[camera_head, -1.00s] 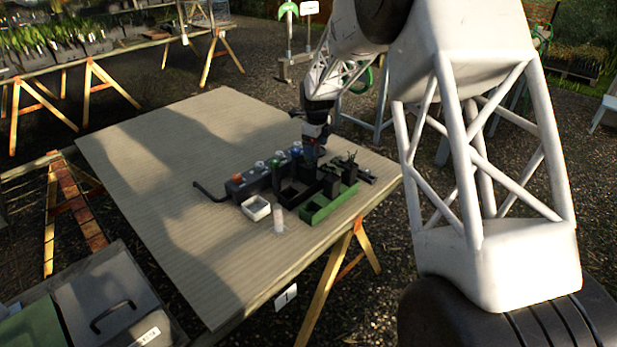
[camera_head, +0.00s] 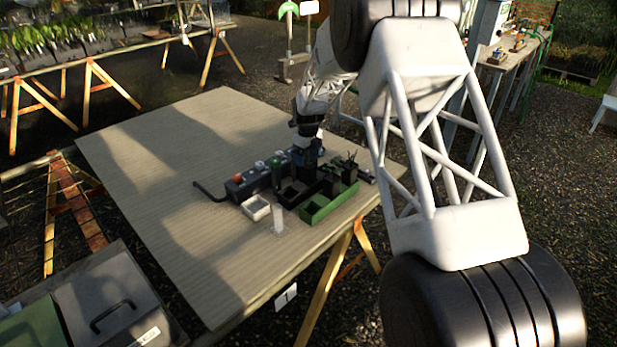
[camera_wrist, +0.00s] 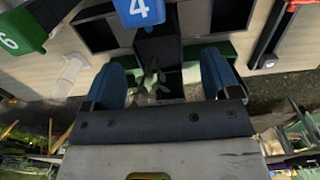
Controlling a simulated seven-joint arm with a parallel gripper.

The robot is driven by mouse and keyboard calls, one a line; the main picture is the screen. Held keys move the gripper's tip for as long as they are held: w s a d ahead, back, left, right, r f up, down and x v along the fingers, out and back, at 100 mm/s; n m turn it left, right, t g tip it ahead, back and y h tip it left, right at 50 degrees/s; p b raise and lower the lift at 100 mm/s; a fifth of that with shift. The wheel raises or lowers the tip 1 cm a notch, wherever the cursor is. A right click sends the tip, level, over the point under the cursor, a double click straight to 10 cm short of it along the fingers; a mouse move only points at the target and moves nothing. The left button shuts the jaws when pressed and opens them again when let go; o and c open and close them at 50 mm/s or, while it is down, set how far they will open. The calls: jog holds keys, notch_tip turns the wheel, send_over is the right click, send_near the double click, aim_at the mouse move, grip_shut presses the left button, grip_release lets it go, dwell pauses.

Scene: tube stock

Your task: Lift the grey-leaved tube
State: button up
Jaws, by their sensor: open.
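The grey-leaved tube shows in the wrist view by its small grey-green leaves (camera_wrist: 152,83), which stand between my two blue fingers. A dark square shape lies just beyond the leaves; I cannot tell whether it is this tube's wall or a neighbouring cell. My gripper (camera_wrist: 162,82) is open, one finger on each side of the leaves, with no clear contact. In the head view my gripper (camera_head: 306,162) is over the group of dark tubes, and the grey leaves are hidden there.
A green tray (camera_head: 330,204), a white box (camera_head: 256,208) and a pale cylinder (camera_head: 278,222) stand near the table's front edge. A dark box with coloured knobs (camera_head: 246,186) is left of my gripper. A blue tag marked 4 (camera_wrist: 140,12) is close. The table's left side is clear.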

aim_at(308, 171)
jog(key=shift+f, duration=0.85)
jog(key=shift+f, duration=0.1)
jog(key=shift+s+f, duration=0.15)
jog(key=shift+f, duration=2.35)
jog(key=c, duration=1.1)
jog(key=shift+r, duration=0.1)
jog(key=shift+d+r, duration=0.1)
jog(key=shift+r, duration=4.85)
